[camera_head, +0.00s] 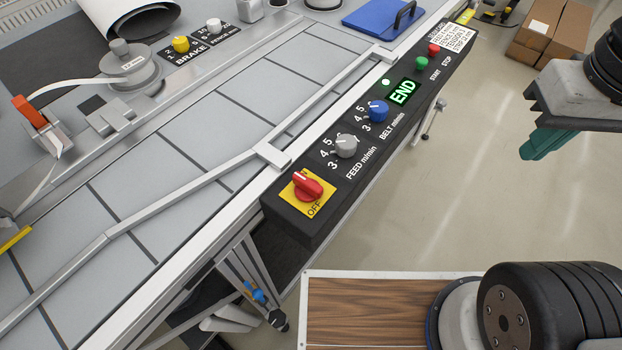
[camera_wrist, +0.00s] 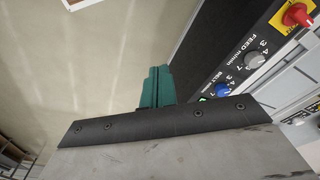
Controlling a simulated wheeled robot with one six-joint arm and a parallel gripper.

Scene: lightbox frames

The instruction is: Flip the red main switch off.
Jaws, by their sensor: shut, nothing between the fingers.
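The red main switch (camera_head: 307,185) is a red rotary knob on a yellow plate at the near end of the black control panel (camera_head: 292,226). The word OFF shows on the plate's near edge. The knob's pale mark is at its upper left end, turned away from OFF. In the wrist view the red switch (camera_wrist: 297,14) is at the upper right corner. My gripper (camera_head: 543,143) has teal fingers, shut and empty, over the floor to the right of the panel, well apart from the switch. The fingers also show in the wrist view (camera_wrist: 156,86).
The panel also carries a grey FEED knob (camera_head: 346,146), a blue BELT knob (camera_head: 378,111), a lit green END display (camera_head: 402,92), a green START button (camera_head: 422,62) and a red STOP button (camera_head: 433,49). Cardboard boxes (camera_head: 550,30) stand at the back right. The floor beside the panel is clear.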

